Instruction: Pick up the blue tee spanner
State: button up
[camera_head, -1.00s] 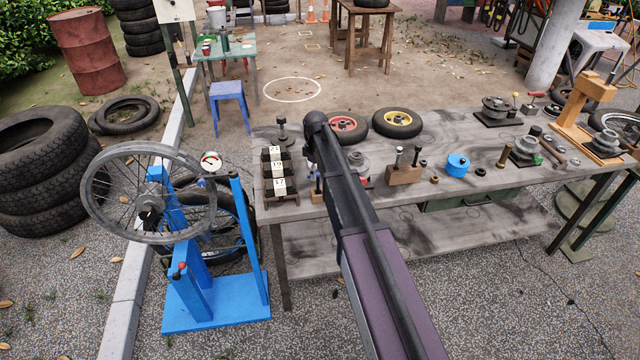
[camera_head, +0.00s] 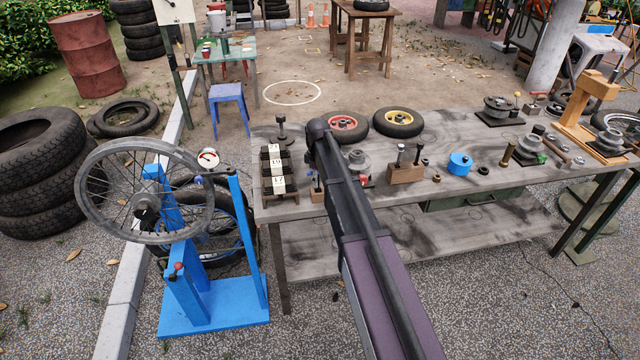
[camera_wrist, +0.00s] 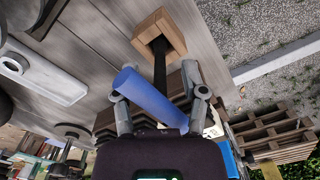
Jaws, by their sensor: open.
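The blue tee spanner shows in the wrist view as a thick blue bar (camera_wrist: 150,97) on a dark shaft (camera_wrist: 160,62). The shaft runs down to a wooden block (camera_wrist: 174,36) with a square opening. My gripper (camera_wrist: 157,100) is open, with one finger on each side of the blue bar. The bar lies slantwise between the fingers, and I cannot tell whether either finger touches it. In the head view my arm hides the gripper and most of the spanner. A bit of the wooden block (camera_head: 317,196) shows left of my arm.
The grey workbench (camera_head: 440,190) carries a rack of numbered blocks (camera_head: 279,184) close left, and a wooden holder (camera_head: 405,174) with upright tools to the right. Two small wheels (camera_head: 398,123) lie behind. A blue wheel stand (camera_head: 214,305) stands left of the bench.

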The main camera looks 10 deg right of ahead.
jog(key=shift+f+b, duration=0.4)
jog(key=shift+f, duration=0.25)
grip_shut()
